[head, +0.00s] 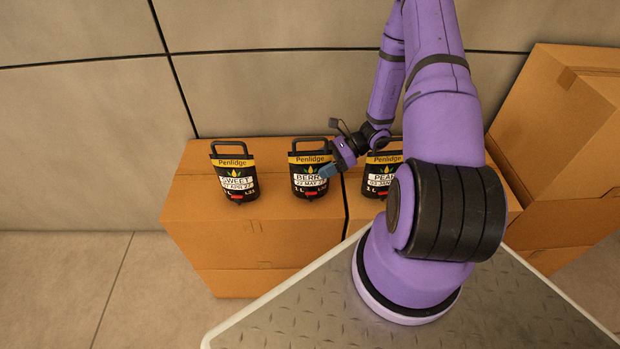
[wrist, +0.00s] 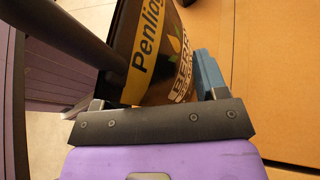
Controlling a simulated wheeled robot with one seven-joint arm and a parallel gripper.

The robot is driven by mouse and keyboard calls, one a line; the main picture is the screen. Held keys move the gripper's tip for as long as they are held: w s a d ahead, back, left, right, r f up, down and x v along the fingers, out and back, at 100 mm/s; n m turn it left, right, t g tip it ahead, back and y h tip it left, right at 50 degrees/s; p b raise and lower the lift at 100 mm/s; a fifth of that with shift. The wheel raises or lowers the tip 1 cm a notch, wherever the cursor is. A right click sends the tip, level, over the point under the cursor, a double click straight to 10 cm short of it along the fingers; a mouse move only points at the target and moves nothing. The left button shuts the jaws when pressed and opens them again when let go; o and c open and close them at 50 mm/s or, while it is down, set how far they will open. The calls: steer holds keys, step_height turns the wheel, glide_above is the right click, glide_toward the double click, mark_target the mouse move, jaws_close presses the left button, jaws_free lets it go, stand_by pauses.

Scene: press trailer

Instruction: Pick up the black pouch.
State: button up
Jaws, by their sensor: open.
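Three black pouches with yellow Penlidge bands and loop handles stand upright in a row on cardboard boxes. The left pouch (head: 235,178) reads SWEET. The middle pouch (head: 308,180) reads BERR, its right edge covered by my gripper. The right pouch (head: 378,180) reads PEA, partly hidden by my arm. My gripper (head: 328,170) is open at the right side of the middle pouch. In the wrist view this pouch (wrist: 155,55) fills the space ahead of the jaws (wrist: 155,88), with a blue finger along its right side. Contact cannot be told.
The cardboard boxes (head: 215,240) stand against a grey panelled wall (head: 80,130). Larger stacked boxes (head: 560,120) stand at the right. My purple arm blocks much of the right side. Tiled floor is clear at the lower left.

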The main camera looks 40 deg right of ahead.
steer(key=shift+a+f, duration=0.1)
steer(key=shift+a, duration=0.1)
jaws_close()
stand_by(0.4)
